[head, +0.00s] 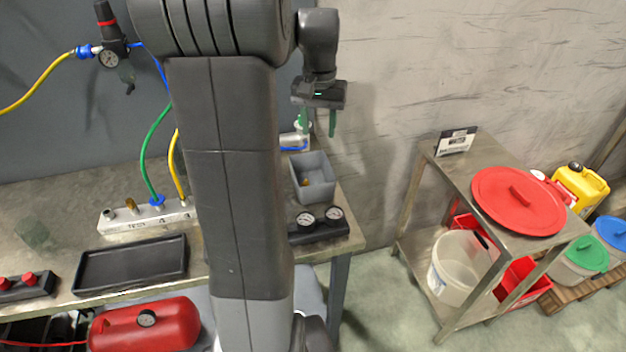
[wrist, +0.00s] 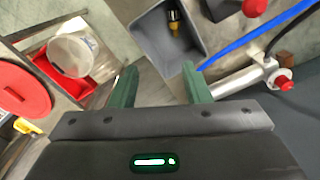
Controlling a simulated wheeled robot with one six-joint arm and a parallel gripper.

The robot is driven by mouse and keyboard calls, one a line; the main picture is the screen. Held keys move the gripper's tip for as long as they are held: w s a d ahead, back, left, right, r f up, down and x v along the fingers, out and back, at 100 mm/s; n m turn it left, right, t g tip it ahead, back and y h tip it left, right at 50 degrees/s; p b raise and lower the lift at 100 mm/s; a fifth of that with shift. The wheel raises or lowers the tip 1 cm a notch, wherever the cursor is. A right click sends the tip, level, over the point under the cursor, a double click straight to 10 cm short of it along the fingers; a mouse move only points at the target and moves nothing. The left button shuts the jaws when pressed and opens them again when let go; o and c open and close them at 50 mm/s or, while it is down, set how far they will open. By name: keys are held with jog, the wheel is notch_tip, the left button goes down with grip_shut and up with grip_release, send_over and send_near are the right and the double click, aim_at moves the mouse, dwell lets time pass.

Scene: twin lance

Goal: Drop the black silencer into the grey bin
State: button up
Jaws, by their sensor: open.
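The grey bin (head: 325,188) stands on the bench near its right end, and also shows at the top of the wrist view (wrist: 150,38). A small fitting with a black part and a brass part (wrist: 175,23) lies inside the bin. It may be the black silencer, but I cannot be sure; in the head view only a brass-coloured bit (head: 305,182) shows. My gripper (head: 318,125) is open with nothing between its green fingers. It hangs above the bench, by the bin and the wall. In the wrist view the fingertips (wrist: 159,74) frame the bin's near side.
A silver cylinder (head: 290,142) with a blue hose is behind the bin, and a black two-gauge block (head: 318,232) is in front. A manifold (head: 135,217) and black tray (head: 130,265) lie left. A metal cart (head: 449,167) with a red lid (head: 515,200) stands right.

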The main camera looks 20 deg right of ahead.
jog(key=shift+r, duration=2.1)
notch_tip(320, 180, down, 10)
jog(key=p, duration=0.3)
